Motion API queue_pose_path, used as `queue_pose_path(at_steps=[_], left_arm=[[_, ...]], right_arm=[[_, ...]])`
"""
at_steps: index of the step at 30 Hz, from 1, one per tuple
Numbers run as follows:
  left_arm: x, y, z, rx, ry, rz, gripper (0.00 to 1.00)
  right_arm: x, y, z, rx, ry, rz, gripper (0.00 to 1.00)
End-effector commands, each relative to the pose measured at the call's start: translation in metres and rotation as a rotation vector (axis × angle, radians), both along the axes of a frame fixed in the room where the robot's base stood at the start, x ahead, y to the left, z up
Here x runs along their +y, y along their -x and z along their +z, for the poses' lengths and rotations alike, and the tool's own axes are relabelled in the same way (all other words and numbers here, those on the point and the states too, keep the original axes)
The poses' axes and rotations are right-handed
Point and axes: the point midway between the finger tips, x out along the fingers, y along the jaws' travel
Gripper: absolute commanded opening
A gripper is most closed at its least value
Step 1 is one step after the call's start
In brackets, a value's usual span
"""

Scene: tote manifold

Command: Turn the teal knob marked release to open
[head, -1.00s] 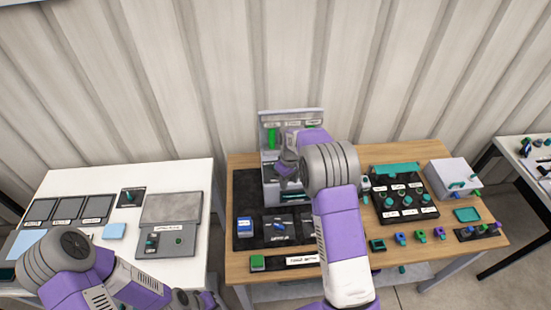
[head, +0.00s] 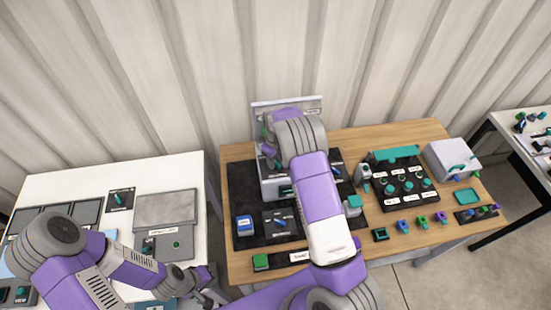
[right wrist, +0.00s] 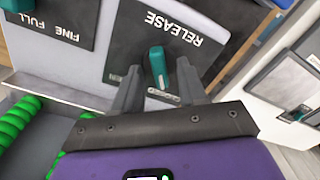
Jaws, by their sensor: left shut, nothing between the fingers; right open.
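The teal knob (right wrist: 157,66) stands out from a dark plate (right wrist: 126,45) marked RELEASE, which appears upside down in the right wrist view. My right gripper (right wrist: 158,86) is open, with one finger on each side of the knob's near end. Contact between fingers and knob cannot be told. Small labels below the knob are partly hidden by the fingers. In the head view the right arm hides this knob and most of its gripper. My left gripper (head: 212,296) is shut and empty, low near the gap between the two tables.
In the right wrist view a FINE/FULL plate (right wrist: 58,22) and a green coil (right wrist: 18,122) are at the left. In the head view, a wooden table (head: 405,245) carries a black knob board (head: 376,195) and a grey box (head: 452,160). A white table (head: 75,184) is at the left.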

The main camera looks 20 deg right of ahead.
Motion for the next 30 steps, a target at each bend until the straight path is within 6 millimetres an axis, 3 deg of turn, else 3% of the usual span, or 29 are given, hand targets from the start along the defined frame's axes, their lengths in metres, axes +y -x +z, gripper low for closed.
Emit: queue_pose_path(at_steps=[8, 17, 30], left_arm=[[0.0001, -0.0002, 0.0003, 0.000, 0.000, 0.000, 0.00], [0.0001, -0.0002, 0.0003, 0.000, 0.000, 0.000, 0.00], [0.0000, -0.0001, -0.0042, 0.000, 0.000, 0.000, 0.00]], right_arm=[[0.0000, -0.0004, -0.0025, -0.002, 0.000, 0.000, 0.41], [0.0000, -0.0004, -0.0023, -0.002, 0.000, 0.000, 0.00], [-0.0001, -0.0005, -0.0028, -0.001, 0.001, -0.058, 0.00]])
